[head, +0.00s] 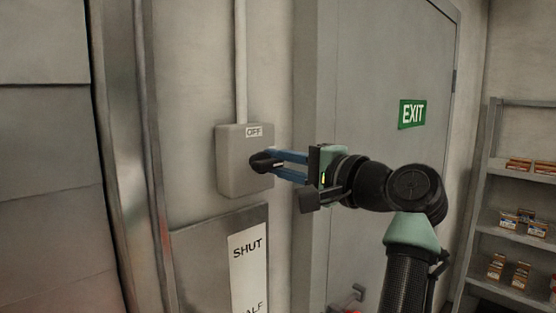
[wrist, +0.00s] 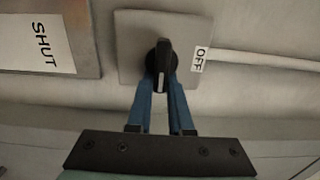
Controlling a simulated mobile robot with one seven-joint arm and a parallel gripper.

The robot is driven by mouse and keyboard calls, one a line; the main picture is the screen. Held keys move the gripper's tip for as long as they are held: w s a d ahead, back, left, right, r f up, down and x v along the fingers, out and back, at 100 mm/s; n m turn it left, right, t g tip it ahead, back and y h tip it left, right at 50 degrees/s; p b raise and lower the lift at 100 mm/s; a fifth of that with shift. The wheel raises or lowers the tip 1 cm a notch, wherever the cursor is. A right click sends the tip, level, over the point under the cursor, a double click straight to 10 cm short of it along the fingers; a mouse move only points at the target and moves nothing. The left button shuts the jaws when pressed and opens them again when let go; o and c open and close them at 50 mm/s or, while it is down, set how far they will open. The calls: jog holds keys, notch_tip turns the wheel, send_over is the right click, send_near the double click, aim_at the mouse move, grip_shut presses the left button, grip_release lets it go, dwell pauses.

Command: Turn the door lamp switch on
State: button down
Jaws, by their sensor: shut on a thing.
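The door lamp switch is a grey wall box (head: 232,174) with a black rotary knob (head: 263,162) on its front. An OFF label (head: 254,132) sits at the top of the box. The box (wrist: 133,62) and the knob (wrist: 162,58) also show in the wrist view, with the OFF label (wrist: 199,60) to the right there. A white mark runs along the knob's lower end in the wrist view, pointing back between the fingers. My gripper (head: 275,165) reaches from the right, its blue fingers shut on the knob. The fingertips partly hide the knob's sides.
A conduit (head: 240,60) rises from the box. A plate with a SHUT label (head: 247,250) is below it. A grey door with a green EXIT sign (head: 412,114) stands behind my arm. Shelves with small boxes (head: 521,217) are at the right.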

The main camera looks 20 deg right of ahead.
dwell(0.3)
jog(key=c, duration=0.8)
grip_release()
jog(key=shift+s+d+f+b, duration=0.15)
jog(key=shift+s+d+b, duration=0.05)
jog(key=shift+s+b, duration=0.2)
jog(key=b+v, duration=0.6)
jog(key=v, duration=0.6)
